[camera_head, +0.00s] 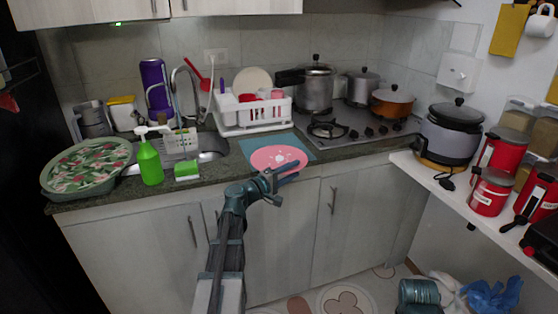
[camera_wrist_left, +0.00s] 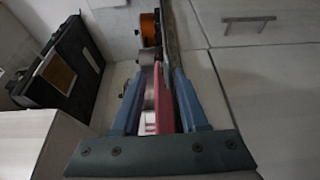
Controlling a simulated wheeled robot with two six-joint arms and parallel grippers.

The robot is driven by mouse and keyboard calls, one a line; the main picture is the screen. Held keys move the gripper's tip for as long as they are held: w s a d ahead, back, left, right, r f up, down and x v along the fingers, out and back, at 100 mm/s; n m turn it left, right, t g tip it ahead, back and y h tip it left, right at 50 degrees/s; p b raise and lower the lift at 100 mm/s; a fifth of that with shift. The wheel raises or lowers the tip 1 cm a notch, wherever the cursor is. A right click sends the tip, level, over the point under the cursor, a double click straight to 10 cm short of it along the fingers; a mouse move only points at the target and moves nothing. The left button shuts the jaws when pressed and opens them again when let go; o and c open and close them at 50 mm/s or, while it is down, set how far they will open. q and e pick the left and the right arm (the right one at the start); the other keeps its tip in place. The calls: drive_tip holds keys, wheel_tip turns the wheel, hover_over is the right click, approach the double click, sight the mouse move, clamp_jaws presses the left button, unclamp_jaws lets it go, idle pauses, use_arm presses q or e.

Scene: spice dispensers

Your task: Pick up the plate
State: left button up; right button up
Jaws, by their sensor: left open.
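The pink plate (camera_head: 272,158) lies on a blue mat (camera_head: 256,146) near the front edge of the counter. My left gripper (camera_head: 281,174) is at the plate's near edge, in front of the counter, with its fingers apart. In the left wrist view the plate (camera_wrist_left: 163,108) shows edge-on as a pink strip between the two blue fingers of my left gripper (camera_wrist_left: 159,92). A gap shows on the left of the strip; on the right I cannot tell whether the finger touches it.
A white dish rack (camera_head: 250,122) stands behind the plate, and a stove (camera_head: 350,125) with pots is to the right. A green bottle (camera_head: 149,162), green sponge (camera_head: 187,170) and patterned basin (camera_head: 88,165) are on the left. Cabinet doors are below the counter.

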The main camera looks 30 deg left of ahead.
use_arm(q)
drive_tip(key=shift+w, duration=0.15)
drive_tip(key=shift+c, duration=0.3)
clamp_jaws()
idle(1.1)
